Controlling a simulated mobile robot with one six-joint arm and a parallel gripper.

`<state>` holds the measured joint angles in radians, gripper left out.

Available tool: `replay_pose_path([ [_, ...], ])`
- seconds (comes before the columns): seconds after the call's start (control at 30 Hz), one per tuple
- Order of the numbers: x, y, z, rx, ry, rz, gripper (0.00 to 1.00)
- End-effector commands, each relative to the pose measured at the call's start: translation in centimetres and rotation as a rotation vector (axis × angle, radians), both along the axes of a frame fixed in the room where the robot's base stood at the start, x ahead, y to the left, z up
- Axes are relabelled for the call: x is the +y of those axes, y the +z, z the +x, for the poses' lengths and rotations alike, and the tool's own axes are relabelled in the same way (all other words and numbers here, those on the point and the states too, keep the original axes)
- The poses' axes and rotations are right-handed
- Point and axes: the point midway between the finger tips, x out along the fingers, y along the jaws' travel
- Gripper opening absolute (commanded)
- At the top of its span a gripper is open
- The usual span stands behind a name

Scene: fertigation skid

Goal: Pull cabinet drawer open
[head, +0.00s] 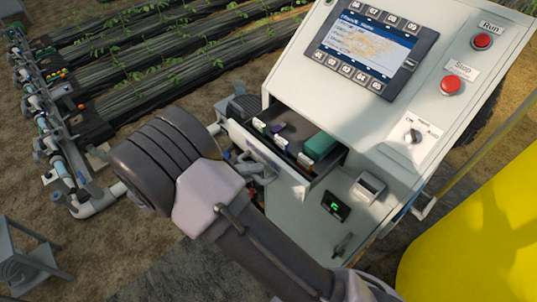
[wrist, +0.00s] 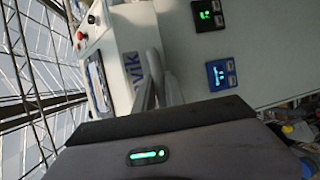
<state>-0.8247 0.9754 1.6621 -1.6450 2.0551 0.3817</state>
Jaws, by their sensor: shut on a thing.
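The grey cabinet (head: 395,140) stands right of centre in the head view. Its drawer (head: 318,181) is pulled out to the left and open at the top. Inside are a teal box (head: 320,145), a small purple item (head: 278,127) and several small labelled pieces. My gripper (head: 258,166) is at the drawer's front, partly hidden by my wrist, and is shut on the drawer handle. In the wrist view, a grey bar (wrist: 150,78) rises just beyond the dark edge of my gripper; the exact finger contact is hidden.
The cabinet's sloped panel has a screen (head: 365,45) and red buttons (head: 452,85). A yellow tank (head: 475,235) stands close on the right. Pipes and valves (head: 50,130) run along the left, beside planted rows (head: 180,60).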

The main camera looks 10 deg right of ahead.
Motion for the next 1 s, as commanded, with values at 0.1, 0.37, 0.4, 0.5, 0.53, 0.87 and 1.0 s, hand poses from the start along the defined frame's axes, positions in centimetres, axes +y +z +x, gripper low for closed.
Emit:
replay_pose_path([
  [0.1, 1.4, 0.2, -0.9, -0.001, 0.004, 0.0, 0.0],
  [0.37, 2.9, 0.1, -2.0, 0.0, 0.002, 0.0, 0.0],
  [0.4, 2.9, 0.1, -2.1, 0.0, 0.002, 0.0, 0.0],
  [0.5, 3.0, 0.1, -2.1, -0.001, 0.002, 0.0, 0.0],
  [0.53, 3.0, 0.1, -2.1, -0.001, 0.002, 0.0, 0.0],
  [0.87, 3.0, 0.0, -2.1, -0.001, 0.002, 0.0, 0.23],
  [1.0, 3.0, 0.0, -2.1, -0.001, 0.001, 0.0, 0.23],
])
